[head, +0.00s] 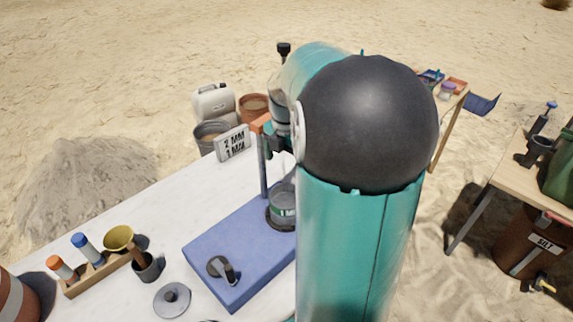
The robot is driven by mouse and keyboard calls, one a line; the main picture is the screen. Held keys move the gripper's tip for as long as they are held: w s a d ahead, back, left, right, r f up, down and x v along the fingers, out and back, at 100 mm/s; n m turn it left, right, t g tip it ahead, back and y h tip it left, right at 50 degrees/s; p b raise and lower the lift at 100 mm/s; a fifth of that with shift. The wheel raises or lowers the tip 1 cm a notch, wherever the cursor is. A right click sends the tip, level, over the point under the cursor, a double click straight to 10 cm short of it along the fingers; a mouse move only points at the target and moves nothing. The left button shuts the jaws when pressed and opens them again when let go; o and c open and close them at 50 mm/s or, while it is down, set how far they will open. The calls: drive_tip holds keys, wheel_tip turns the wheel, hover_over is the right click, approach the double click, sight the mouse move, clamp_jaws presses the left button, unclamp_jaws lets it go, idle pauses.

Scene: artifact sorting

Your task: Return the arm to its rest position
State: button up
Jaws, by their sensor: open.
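My arm fills the middle of the head view, with its teal upper link and black elbow ball close to the camera. My gripper (277,145) shows only in part, left of the elbow, at the end of the grey wrist. It is small and partly hidden by my own arm. It is open, and I see nothing held in it. It is above the blue base (232,245) on the white table, beside an upright post (263,168). A round clear-sided container (282,213) stands on the blue base below, partly hidden by my arm.
Buckets (212,135) and a white canister (213,102) stand behind. A wooden table (505,177) is at right. Sand lies open beyond.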

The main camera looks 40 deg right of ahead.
idle(0.4)
drive_tip(key=s+a+r+m+t, duration=0.2)
drive_tip(key=a+m, duration=0.4)
drive_tip(key=a, duration=0.3)
drive_tip(key=s+a+r+m+t, duration=0.1)
drive_tip(key=s+a+r+m, duration=0.2)
drive_tip(key=a, duration=0.6)
drive_tip(key=s+a+r+m+t, duration=0.2)
drive_tip(key=s+a+m, duration=0.3)
drive_tip(key=a+m, duration=0.4)
drive_tip(key=shift+s+a+r+m+t, duration=0.15)
drive_tip(key=shift+s+r+m+t, duration=0.15)
drive_tip(key=shift+r+m, duration=0.2)
